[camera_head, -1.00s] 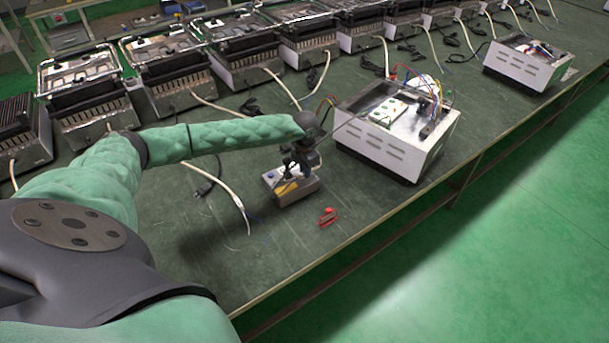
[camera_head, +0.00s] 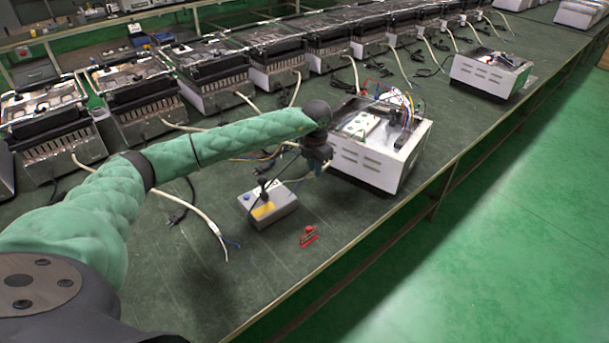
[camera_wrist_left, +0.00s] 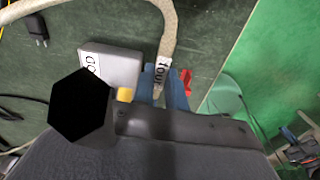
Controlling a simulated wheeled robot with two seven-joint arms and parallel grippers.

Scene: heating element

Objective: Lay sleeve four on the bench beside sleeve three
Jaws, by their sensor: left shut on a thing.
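My left gripper (camera_head: 316,166) hangs over the bench, between the grey box and the open white unit. In the left wrist view its blue fingers (camera_wrist_left: 165,88) are shut on the end of a pale braided sleeve (camera_wrist_left: 168,35) with a black-lettered label that appears to read FOUR. The sleeve arches away from the fingers towards the left of that view. Another pale sleeve (camera_head: 211,222) lies on the bench left of the grey box; I cannot read a number on it. My right gripper is not in view.
The grey box (camera_head: 268,205) and small red pieces (camera_head: 308,236) sit on the green bench (camera_head: 235,290). The open white unit (camera_head: 375,160) stands right of my gripper. Heaters with pale leads line the back. The near bench is mostly clear, up to its front edge.

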